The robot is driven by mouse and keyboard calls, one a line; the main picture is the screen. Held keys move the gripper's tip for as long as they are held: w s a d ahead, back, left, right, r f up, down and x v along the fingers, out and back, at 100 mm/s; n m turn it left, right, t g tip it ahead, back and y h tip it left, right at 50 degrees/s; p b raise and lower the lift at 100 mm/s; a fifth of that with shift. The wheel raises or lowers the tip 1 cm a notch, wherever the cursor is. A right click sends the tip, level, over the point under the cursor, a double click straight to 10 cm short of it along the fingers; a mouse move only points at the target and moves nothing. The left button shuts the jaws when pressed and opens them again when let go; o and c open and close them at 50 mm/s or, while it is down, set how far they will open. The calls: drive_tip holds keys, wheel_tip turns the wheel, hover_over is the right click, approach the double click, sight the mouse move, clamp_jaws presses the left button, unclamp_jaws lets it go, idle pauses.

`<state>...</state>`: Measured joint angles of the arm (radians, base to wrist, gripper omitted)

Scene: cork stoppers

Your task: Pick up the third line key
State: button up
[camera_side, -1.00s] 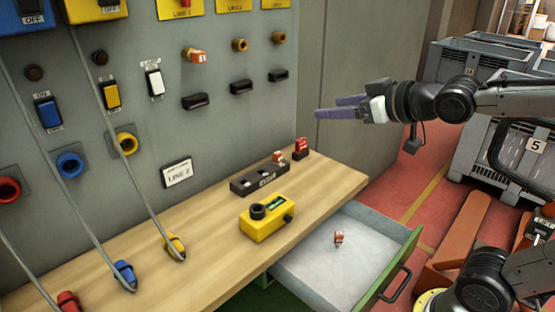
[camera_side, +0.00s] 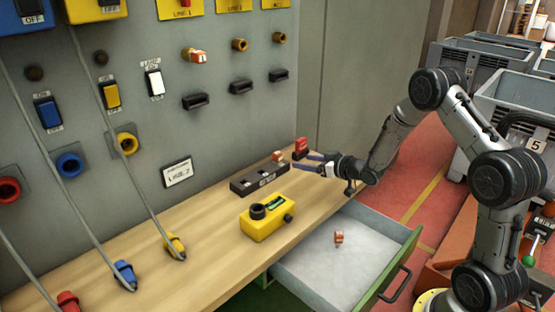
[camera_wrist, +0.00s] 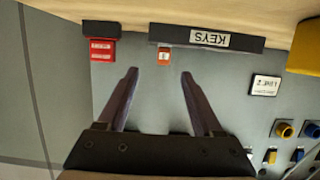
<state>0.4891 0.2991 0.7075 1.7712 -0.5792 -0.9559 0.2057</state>
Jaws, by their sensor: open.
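Three orange-red tagged keys show. One (camera_side: 279,156) is at the right end of the black KEYS rack (camera_side: 245,188) on the bench; one (camera_side: 198,57) sits in the panel's LINE 1 lock; one (camera_side: 338,237) lies in the open drawer (camera_side: 310,272). Their tag markings are too small to read. My gripper (camera_side: 303,161) is open and empty above the bench's right end, pointing toward the rack key. In the wrist view, this key (camera_wrist: 164,56) appears between and just beyond my open fingertips (camera_wrist: 160,75).
A red block (camera_side: 301,147) stands right of the rack. A yellow device (camera_side: 267,217) with a black knob sits in front of it. Cables hang down to coloured plugs on the bench's left. The grey panel (camera_side: 225,130) rises behind, with two empty-looking locks (camera_side: 240,45).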

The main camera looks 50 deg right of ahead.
sight(280, 157)
drive_tip(key=x, duration=0.6)
drive_tip(key=shift+w+a+f, duration=0.1)
drive_tip(key=shift+w, duration=0.3)
drive_tip(key=shift+a+r+x, duration=0.1)
drive_tip(key=shift+a+x, duration=0.05)
drive_tip(key=shift+x, duration=1.25)
drive_tip(key=shift+a+r+x, duration=0.15)
drive_tip(key=shift+x, duration=1.25)
clamp_jaws()
